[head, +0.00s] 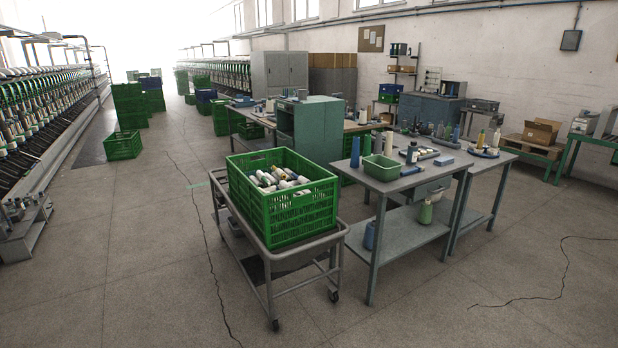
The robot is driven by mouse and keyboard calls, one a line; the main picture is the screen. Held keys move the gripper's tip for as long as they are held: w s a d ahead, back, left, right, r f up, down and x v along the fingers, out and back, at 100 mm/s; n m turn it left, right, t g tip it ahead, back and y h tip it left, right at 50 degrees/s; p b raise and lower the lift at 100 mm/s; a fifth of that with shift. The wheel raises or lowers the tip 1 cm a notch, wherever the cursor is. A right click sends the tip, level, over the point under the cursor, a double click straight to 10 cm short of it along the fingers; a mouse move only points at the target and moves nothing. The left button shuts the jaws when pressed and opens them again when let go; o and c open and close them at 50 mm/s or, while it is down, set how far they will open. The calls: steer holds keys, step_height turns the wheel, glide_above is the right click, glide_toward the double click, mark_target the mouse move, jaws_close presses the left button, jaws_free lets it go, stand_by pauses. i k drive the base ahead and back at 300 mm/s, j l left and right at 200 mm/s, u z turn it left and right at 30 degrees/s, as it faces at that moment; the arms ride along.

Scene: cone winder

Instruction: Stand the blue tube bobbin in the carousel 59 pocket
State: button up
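A blue upright bobbin (355,152) stands at the near left corner of the workbench (395,184), beside a green bin. A shorter blue bobbin (367,145) stands just behind it. Another blue bobbin (370,235) stands on the bench's lower shelf. I cannot tell which of these is the blue tube bobbin. A long row of winding machine units (40,110) runs along the left side. No number 59 is legible, and I cannot make out the carousel 59 pocket. My gripper is not in view.
A wheeled trolley (285,255) carries a green crate (290,222) full of bobbins in front of the bench. The green bin (381,168) sits on the bench. Another green crate (123,146) stands on the floor farther back. The floor between machine row and trolley is clear.

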mark_target(300, 179)
steer(key=i+u, duration=0.1)
steer(key=i, duration=0.45)
steer(key=i+l, duration=0.1)
steer(key=i, duration=0.4)
steer(key=i+l+u, duration=0.15)
steer(key=i, duration=0.4)
steer(key=i+u, duration=0.1)
steer(key=i, duration=0.45)
steer(key=i+l+u, duration=0.1)
steer(key=i, duration=0.2)
steer(key=i+l+u, duration=0.15)
steer(key=i+l, duration=0.05)
steer(key=i, duration=0.1)
